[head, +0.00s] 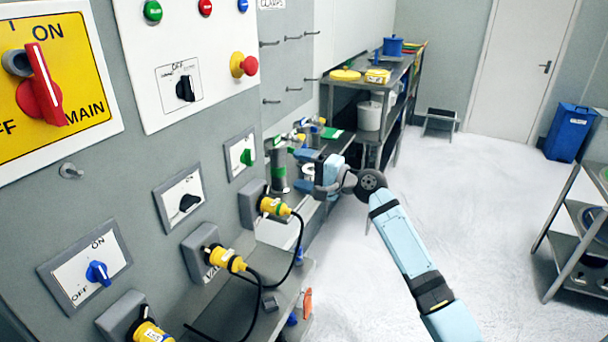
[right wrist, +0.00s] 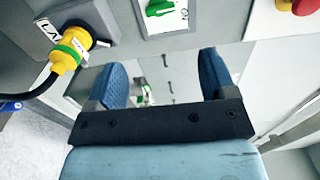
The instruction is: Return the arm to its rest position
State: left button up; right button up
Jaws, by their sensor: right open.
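My right arm reaches in from the lower right of the head view, light blue with dark joints. Its gripper (head: 304,171) points left toward the grey control panel (head: 160,155), close to the green switch (head: 247,157) and a yellow plug (head: 274,207). In the right wrist view the gripper (right wrist: 162,82) shows two blue finger pads spread wide with nothing between them. The green switch (right wrist: 160,7) is above the fingers there, and the yellow plug (right wrist: 68,53) is to the left. My left gripper is in neither view.
Other yellow plugs (head: 227,259) with black cables stick out from the panel. A red emergency button (head: 245,65) juts out above. A metal shelf (head: 372,85) stands behind. A cart (head: 570,245) stands at right. Open white floor (head: 490,190) lies right of my arm.

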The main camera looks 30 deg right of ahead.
jog(key=shift+s+d, duration=0.1)
jog(key=shift+s, duration=0.05)
dwell(0.3)
jog(key=s+a+f+n+g+h, duration=0.1)
jog(key=s+a+f+h, duration=0.1)
jog(key=s+f, duration=0.35)
jog(key=s+a+f+n+h, duration=0.1)
jog(key=s+f+n, duration=0.1)
jog(key=f, duration=0.7)
jog(key=s+a+f+n+g+h, duration=0.15)
jog(key=s+f, duration=0.25)
jog(key=f, duration=0.4)
jog(key=s+a+f+n+h, duration=0.1)
jog(key=s+a+f+n, duration=0.1)
jog(key=s, duration=0.6)
jog(key=s+a+f+n+h, duration=0.1)
jog(key=s+a+f+n, duration=0.2)
jog(key=s+f, duration=0.3)
jog(key=s+a+f+n+h, duration=0.1)
jog(key=s+f+n, duration=0.3)
jog(key=s, duration=0.6)
jog(key=shift+s+a+f+g, duration=0.25)
jog(key=shift+a+f+g, duration=0.1)
jog(key=shift+a+f, duration=0.35)
